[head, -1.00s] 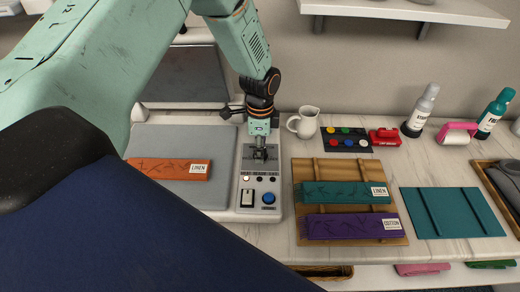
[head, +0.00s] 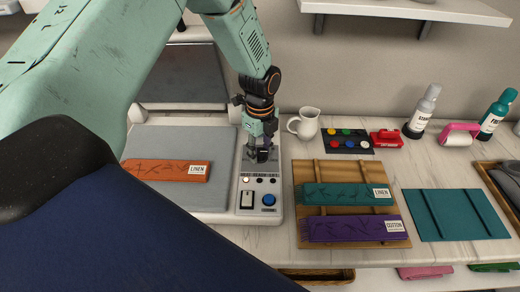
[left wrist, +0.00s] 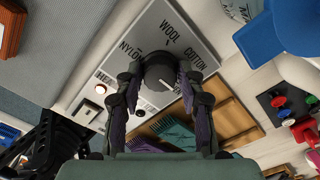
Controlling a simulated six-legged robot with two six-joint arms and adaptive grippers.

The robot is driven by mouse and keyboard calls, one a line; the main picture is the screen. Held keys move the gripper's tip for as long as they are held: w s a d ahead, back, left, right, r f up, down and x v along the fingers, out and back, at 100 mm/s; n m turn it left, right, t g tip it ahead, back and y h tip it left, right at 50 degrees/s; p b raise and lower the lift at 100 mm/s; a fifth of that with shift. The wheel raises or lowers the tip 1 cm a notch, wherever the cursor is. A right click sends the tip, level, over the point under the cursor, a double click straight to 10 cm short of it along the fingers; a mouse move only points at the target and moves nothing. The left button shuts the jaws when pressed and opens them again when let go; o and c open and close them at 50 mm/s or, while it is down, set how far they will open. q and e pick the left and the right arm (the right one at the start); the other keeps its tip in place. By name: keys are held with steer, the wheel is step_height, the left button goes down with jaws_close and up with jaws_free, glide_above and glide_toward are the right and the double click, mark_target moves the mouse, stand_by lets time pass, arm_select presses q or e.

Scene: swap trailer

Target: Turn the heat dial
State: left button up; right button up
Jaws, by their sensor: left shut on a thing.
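The heat dial (left wrist: 160,72) is a round dark knob on a grey plate marked NYLON, WOOL and COTTON. My left gripper (left wrist: 158,84) has its two fingers on either side of the dial and is shut on it. In the head view my left gripper (head: 262,152) points down at the top of the control panel (head: 247,208) and mostly hides the dial. A white pointer line on the dial shows toward the lower right in the left wrist view, on the COTTON side. My right gripper is not in view.
The panel below has a rocker switch (head: 247,199) and a blue button (head: 269,200). A press bed (head: 165,143) with an orange LINEN cloth (head: 167,170) lies left. A wooden rack (head: 304,176) with teal and purple cloths and a white jug (head: 307,124) stand right.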

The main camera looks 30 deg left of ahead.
mark_target(260, 152)
arm_select(q)
steer(key=shift+s, duration=0.1)
stand_by(0.3)
steer(key=o, duration=1.2)
step_height(260, 152, up, 12)
stand_by(0.5)
